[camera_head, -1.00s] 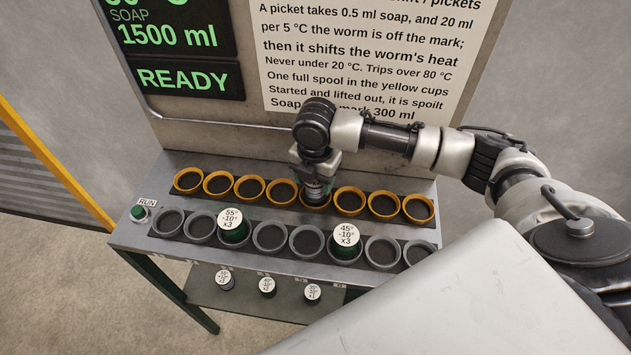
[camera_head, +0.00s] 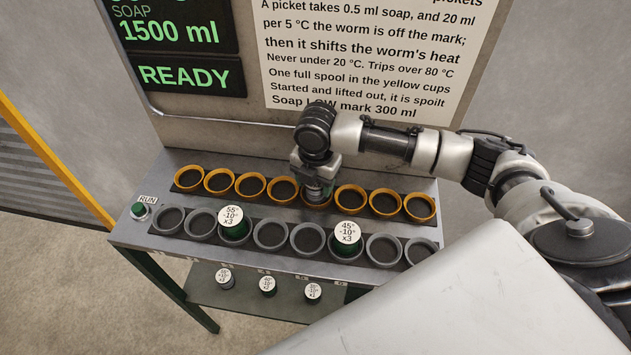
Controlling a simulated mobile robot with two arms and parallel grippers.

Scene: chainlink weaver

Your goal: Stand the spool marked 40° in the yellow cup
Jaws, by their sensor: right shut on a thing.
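My right gripper (camera_head: 318,193) points down at the fifth yellow cup (camera_head: 307,206) from the left in the back row. It is shut on a green spool (camera_head: 329,187), of which only a little shows. The spool's label is hidden under the gripper, so I cannot read its mark. The spool is at the cup's mouth; I cannot tell whether it rests on the bottom. The other yellow cups, such as the one to the right (camera_head: 351,212), look empty. My left gripper is not in view.
In the grey front row stand a 55° spool (camera_head: 233,224) and a 45° spool (camera_head: 347,238); the other grey cups look empty. Several small spools (camera_head: 268,287) sit on a lower shelf. A green RUN button (camera_head: 138,210) is at the left. A panel reads READY.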

